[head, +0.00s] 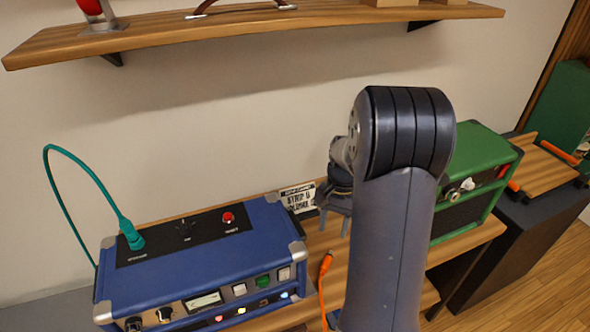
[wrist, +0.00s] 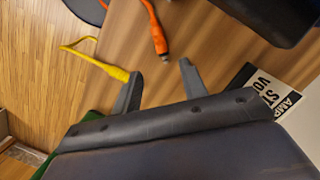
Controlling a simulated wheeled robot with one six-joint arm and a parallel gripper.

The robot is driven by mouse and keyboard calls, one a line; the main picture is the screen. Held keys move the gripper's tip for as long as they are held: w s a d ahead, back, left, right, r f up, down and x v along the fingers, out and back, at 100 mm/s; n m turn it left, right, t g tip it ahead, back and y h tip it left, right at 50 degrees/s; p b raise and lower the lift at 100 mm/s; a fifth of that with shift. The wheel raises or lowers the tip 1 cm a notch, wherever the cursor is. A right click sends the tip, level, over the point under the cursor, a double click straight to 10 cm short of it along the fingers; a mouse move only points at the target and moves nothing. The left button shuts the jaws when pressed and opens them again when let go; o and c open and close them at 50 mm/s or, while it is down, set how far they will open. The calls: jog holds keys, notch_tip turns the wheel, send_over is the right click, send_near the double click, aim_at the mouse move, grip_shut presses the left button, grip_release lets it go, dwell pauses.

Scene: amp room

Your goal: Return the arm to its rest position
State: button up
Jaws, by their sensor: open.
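My arm rises through the middle right of the head view, bent at a dark ribbed joint. My gripper (head: 338,222) hangs behind the arm, pointing down above the wooden bench, partly hidden by the arm. In the wrist view my gripper (wrist: 160,76) shows two grey fingers spread apart with nothing between them. Below them is the wooden bench top (wrist: 125,25). An orange cable plug (wrist: 160,45) lies beyond the fingertips, apart from them. A yellow cable plug (wrist: 115,73) shows near the left finger; I cannot tell whether they touch.
A blue amp (head: 200,262) with a teal cable (head: 75,215) plugged into its top stands left of my gripper. A green amp (head: 465,185) stands to the right, partly behind my arm. A sign (head: 298,197) stands between them. A wooden shelf (head: 150,32) overhangs on the wall.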

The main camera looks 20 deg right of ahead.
aim_at(327, 260)
jog(key=f, duration=0.4)
jog(key=s+a+f, duration=0.1)
jog(key=f, duration=0.7)
jog(key=shift+s+a+f, duration=0.1)
jog(key=shift+s+a, duration=0.15)
jog(key=shift+s, duration=0.1)
notch_tip(327, 260, up, 3)
jog(key=shift+f, duration=0.2)
jog(key=shift+r, duration=0.7)
